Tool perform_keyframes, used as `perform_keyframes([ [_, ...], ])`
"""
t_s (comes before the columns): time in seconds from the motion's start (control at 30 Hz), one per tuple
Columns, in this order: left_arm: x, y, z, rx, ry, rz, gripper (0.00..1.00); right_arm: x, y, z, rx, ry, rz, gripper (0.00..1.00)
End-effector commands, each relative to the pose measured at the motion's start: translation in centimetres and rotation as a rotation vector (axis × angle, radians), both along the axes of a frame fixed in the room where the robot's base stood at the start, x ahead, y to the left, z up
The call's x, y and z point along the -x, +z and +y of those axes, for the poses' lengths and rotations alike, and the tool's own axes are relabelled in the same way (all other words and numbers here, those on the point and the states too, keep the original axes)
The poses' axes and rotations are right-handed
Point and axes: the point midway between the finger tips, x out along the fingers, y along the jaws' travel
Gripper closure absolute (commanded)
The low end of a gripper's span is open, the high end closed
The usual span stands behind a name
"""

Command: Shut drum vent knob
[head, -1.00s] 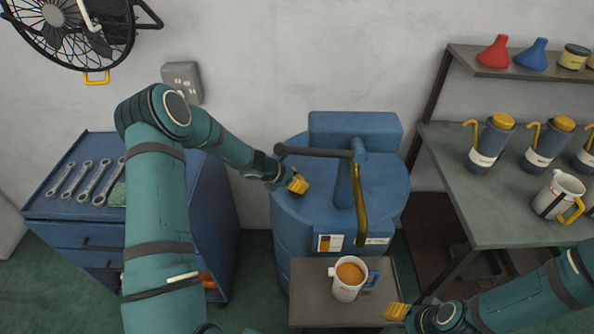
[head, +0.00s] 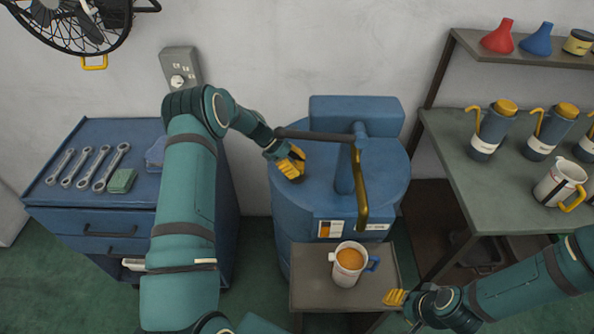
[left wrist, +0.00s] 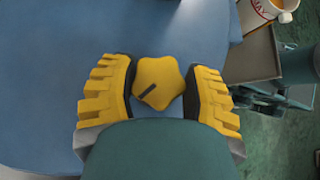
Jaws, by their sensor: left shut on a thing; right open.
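The vent knob (left wrist: 159,82) is a yellow, star-shaped knob with a dark slanted mark on its face, on top of the blue drum (head: 385,180). My left gripper (left wrist: 160,92) has its yellow fingers on either side of the knob and is shut on it. In the head view the left gripper (head: 292,166) is at the left part of the drum top, and its fingers largely hide the knob. My right gripper (head: 396,298) is open and empty, low at the right of the small stand.
A hand pump with a long dark lever (head: 315,135) and brass spout (head: 360,190) rises from the drum. A mug (head: 346,266) of orange-brown liquid sits on a small stand (head: 310,290) in front. A workbench (head: 470,180) with jugs stands right; a blue tool cabinet (head: 70,215) stands left.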

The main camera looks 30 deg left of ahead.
Motion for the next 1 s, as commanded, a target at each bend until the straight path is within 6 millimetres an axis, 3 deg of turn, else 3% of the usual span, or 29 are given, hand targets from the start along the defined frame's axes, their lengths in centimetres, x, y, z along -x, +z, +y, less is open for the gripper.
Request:
perform_keyframes([
  [0.1,-0.1,-0.5,0.0,-0.002,-0.111,-0.003,0.85,0.0,-2.0,0.1,0.003,0.0,0.002,0.53],
  [0.4,-0.1,-0.4,0.0,-0.001,-0.352,-0.002,0.85,0.1,-4.8,0.2,0.007,0.001,0.005,0.53],
  [1.0,0.0,-0.1,0.0,0.002,-0.544,-0.001,0.85,0.8,-6.5,0.3,0.003,0.014,0.021,0.53],
])
